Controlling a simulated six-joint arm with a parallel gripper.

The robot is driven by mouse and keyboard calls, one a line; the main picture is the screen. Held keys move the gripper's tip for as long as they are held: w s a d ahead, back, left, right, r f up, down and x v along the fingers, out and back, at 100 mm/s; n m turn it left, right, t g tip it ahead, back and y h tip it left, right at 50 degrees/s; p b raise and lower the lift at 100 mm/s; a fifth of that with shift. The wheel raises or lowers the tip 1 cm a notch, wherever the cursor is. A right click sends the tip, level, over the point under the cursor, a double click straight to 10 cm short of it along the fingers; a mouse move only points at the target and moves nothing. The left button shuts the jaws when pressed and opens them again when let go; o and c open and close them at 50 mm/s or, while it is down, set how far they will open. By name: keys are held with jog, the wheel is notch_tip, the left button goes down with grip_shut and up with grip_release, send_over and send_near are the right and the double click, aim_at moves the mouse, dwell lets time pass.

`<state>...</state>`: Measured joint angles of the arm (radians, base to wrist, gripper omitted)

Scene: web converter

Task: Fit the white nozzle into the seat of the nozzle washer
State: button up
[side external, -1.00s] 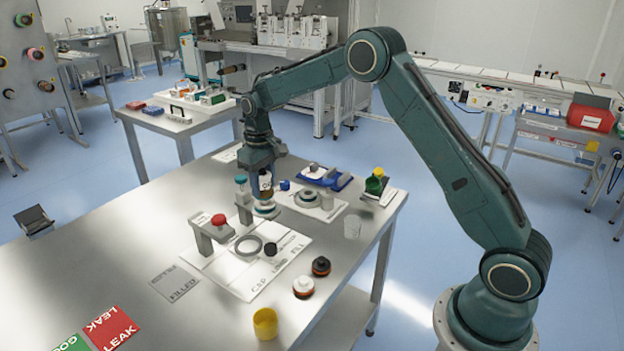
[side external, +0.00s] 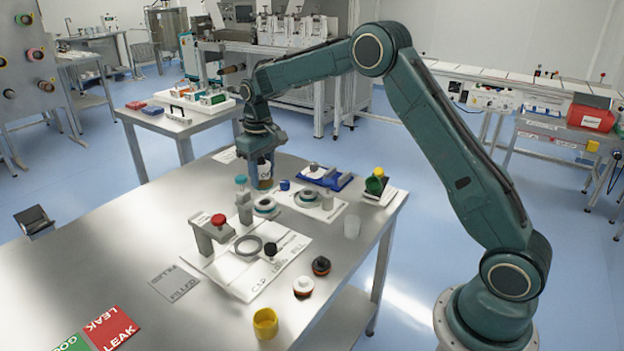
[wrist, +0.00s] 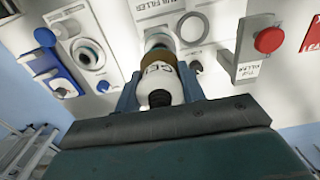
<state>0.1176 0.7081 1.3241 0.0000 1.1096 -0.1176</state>
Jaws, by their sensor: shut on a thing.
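My gripper (side external: 264,175) is shut on a white piece with dark lettering, a dark tip and a brown band, which I take for the white nozzle (wrist: 160,84). It is held upright above the table. Just below it, with a gap, is a round teal-and-white ringed piece (side external: 265,207), also seen in the wrist view (wrist: 158,40). To its right a white plate carries a grey round seat (side external: 307,196), likely the nozzle washer; it also shows in the wrist view (wrist: 88,54). Its label is too small to read.
A blue holder (side external: 326,178) stands behind the plate. The left of the table is mostly bare.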

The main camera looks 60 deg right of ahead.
aim_at(262, 163)
jog(key=shift+r, duration=1.7)
jog(key=d+f, duration=0.3)
jog(key=d, duration=0.6)
jog(key=d+f, duration=0.3)
jog(key=d, duration=0.7)
jog(key=shift+d+f, duration=0.3)
jog(key=shift+f, duration=0.05)
jog(key=shift+f, duration=0.2)
jog(key=shift+f, duration=2.6)
jog(key=shift+f, duration=1.75)
